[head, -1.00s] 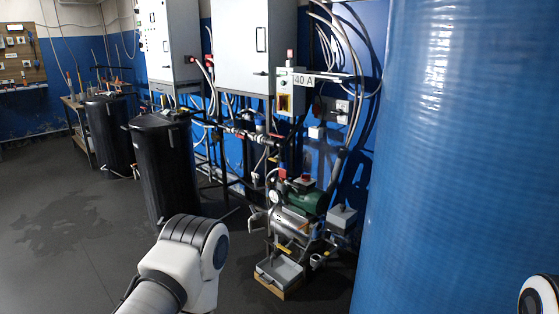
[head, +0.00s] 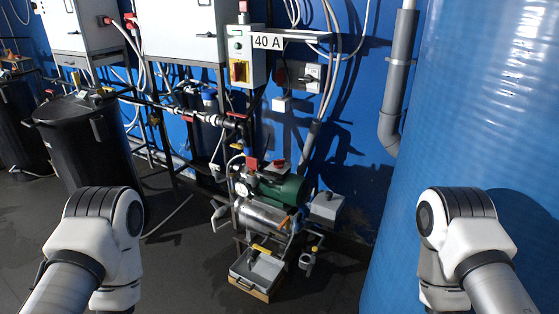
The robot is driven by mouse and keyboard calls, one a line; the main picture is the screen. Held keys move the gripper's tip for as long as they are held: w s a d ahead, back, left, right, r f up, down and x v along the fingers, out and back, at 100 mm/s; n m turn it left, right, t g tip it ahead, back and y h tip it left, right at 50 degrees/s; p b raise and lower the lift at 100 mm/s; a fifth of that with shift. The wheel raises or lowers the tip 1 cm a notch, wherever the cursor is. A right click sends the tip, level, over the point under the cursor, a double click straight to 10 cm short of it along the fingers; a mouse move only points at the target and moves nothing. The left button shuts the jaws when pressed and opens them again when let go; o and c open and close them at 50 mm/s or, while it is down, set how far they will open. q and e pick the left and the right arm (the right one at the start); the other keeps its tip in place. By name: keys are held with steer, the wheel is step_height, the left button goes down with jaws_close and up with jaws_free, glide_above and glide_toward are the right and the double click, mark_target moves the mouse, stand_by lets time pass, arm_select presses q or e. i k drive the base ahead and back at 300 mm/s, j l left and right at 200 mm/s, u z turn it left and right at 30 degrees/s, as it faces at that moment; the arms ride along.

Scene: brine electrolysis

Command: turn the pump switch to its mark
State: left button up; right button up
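A light grey control box (head: 244,57) is on the blue wall, above the pump. On its front is a red and yellow rotary switch (head: 239,71); a mark on it is too small to make out. A grey wall box with a dark handle (head: 308,78) is just to its right. I cannot tell for certain which of these is the pump switch. The green pump motor (head: 283,188) stands low in the middle. My two arms show at the lower left and lower right, but neither gripper is in view. Both arms are well apart from the boxes.
A large blue tank (head: 490,120) fills the right side. A black barrel (head: 85,145) stands on the left. A grey tray (head: 257,269) is on the floor before the pump. Pipes and cables run along the wall. Some floor between my arms is clear.

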mark_target(278, 163)
steer(key=i+j+z, duration=0.3)
steer(key=i+j, duration=0.2)
steer(key=j, duration=0.2)
steer(key=i+j+z, duration=0.2)
steer(key=j, duration=0.2)
steer(key=i, duration=0.05)
